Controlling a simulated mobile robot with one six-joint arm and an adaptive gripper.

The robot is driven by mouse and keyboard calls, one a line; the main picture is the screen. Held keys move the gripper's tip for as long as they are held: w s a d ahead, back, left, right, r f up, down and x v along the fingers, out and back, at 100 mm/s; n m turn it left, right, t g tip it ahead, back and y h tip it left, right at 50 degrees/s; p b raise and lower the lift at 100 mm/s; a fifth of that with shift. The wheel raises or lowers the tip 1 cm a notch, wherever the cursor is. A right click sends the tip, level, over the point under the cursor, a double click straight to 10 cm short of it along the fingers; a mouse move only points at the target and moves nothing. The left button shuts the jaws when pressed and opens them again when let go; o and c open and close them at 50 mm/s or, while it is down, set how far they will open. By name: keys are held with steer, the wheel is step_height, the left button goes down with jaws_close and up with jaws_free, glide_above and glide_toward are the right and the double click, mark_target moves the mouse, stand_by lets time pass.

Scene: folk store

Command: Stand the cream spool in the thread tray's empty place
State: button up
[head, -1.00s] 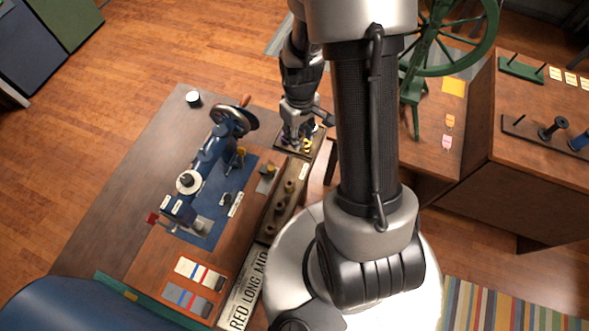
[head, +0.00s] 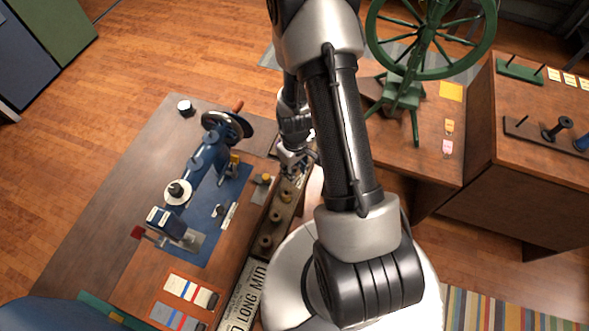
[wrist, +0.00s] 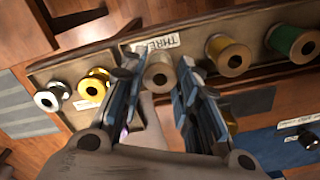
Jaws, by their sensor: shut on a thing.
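My gripper (wrist: 157,75) is shut on the cream spool (wrist: 158,73), with one blue-grey finger on each side of it. In the wrist view the spool shows end-on, over the far-end part of the wooden thread tray (wrist: 130,50), beside its label. I cannot tell whether it touches the tray floor. A yellow spool (wrist: 228,58) and a green spool (wrist: 288,38) stand in the tray to its right. In the head view my gripper (head: 291,170) is at the far end of the thread tray (head: 252,262); the held spool is hard to make out there.
A smaller tray with a white spool (wrist: 50,97) and a gold spool (wrist: 94,86) lies left of the thread tray in the wrist view. A blue sewing machine (head: 205,165) stands on the table left of the tray. A green spinning wheel (head: 432,40) stands to the right.

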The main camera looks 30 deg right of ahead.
steer(key=shift+r, duration=0.1)
steer(key=o, duration=0.8)
steer(key=shift+c, duration=0.2)
step_height(320, 180, up, 22)
steer(key=w+a+t+p, duration=0.1)
steer(key=a+p, duration=0.1)
steer(key=p, duration=0.2)
steer(key=s+a+r+t, duration=0.1)
steer(key=s+a+r, duration=0.2)
steer(key=s+r, duration=0.2)
steer(key=s+a+r+m+t, duration=0.1)
steer(key=s+r, duration=0.3)
steer(key=r, duration=0.4)
steer(key=s+a+r+m+t, duration=0.1)
steer(key=s+a+r, duration=0.3)
steer(key=r, duration=0.3)
steer(key=shift+s+a+r+t, duration=0.2)
steer(key=shift+s+a+t, duration=0.15)
steer(key=shift+s, duration=0.45)
